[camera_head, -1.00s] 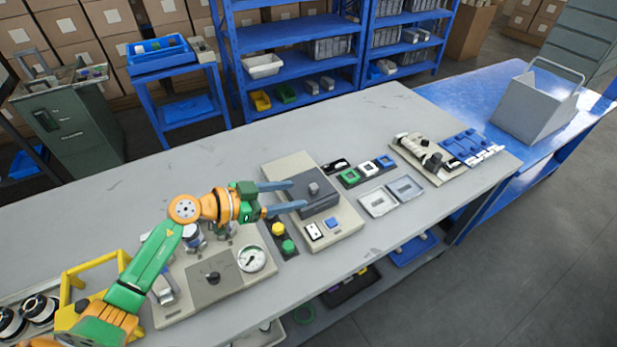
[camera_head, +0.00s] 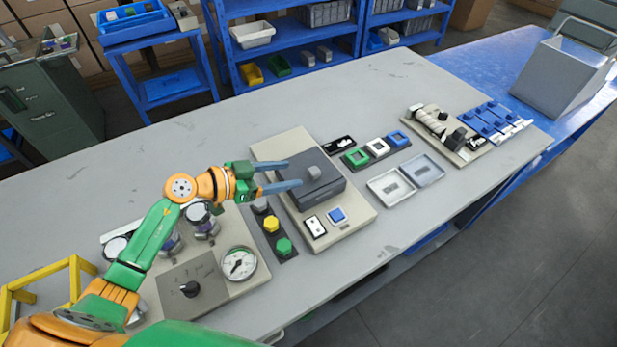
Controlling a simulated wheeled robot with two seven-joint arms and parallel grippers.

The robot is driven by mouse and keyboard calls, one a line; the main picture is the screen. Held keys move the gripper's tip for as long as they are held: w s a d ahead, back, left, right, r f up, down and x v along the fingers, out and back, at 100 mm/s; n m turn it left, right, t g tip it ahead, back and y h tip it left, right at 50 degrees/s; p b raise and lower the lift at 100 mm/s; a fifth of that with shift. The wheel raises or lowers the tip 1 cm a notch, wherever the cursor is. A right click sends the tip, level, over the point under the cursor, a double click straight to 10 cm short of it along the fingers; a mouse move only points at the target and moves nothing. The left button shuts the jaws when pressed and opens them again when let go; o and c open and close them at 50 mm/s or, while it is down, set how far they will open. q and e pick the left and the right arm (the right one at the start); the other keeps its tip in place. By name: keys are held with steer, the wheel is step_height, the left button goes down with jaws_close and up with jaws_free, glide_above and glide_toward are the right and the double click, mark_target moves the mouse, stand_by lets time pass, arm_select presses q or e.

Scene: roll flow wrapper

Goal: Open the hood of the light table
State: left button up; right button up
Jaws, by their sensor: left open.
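The light table is a beige box (camera_head: 285,145) in the middle of the grey bench. Its dark grey hood (camera_head: 328,191) is down, with a small grey knob (camera_head: 314,172) on top. A white switch (camera_head: 314,227) and a blue button (camera_head: 337,215) are on the front of the base. My left gripper (camera_head: 295,174) is open and empty at the hood's left side. Its two blue-grey fingers point right toward the knob, and their tips appear just short of it. I cannot tell whether the fingers touch the hood. My right gripper is not in view.
A panel with a gauge (camera_head: 238,263) and a black knob lies at front left. A strip of coloured buttons (camera_head: 271,224) is beside the light table. Two shallow trays (camera_head: 391,188) and several coloured square frames (camera_head: 377,148) lie to its right. The bench behind is clear.

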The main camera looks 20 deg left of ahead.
mark_target(312, 171)
arm_select(q)
steer(key=x, duration=0.7)
steer(key=shift+w+r, duration=0.1)
jaws_close()
stand_by(1.1)
